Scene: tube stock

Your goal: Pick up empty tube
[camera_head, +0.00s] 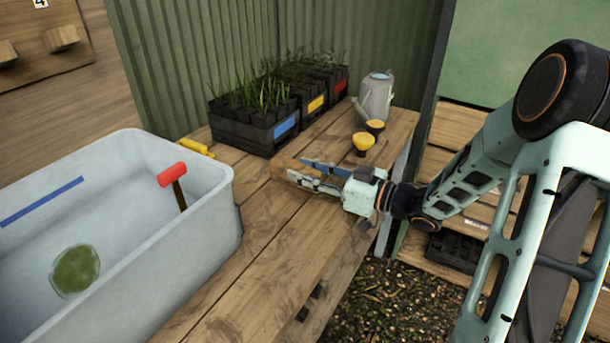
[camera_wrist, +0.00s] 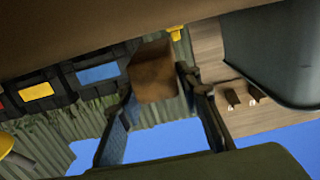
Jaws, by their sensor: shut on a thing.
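My gripper (camera_head: 300,172) reaches out over the wooden bench, its fingers pointing left. It is shut on a brown tube (camera_head: 284,166), whose colour blends with the bench planks in the head view. In the wrist view, the brown tube (camera_wrist: 152,72) sits between the two fingertips of my gripper (camera_wrist: 160,92). The tube's inside is not clear. I cannot tell whether the tube touches the bench or is held just above it.
Black planter crates with blue (camera_head: 285,126), yellow (camera_head: 316,104) and red labels stand behind my gripper. A grey watering can (camera_head: 374,98) and yellow-topped items (camera_head: 363,143) are at the back right. A large pale tub (camera_head: 215,205) borders the left. The front bench is clear.

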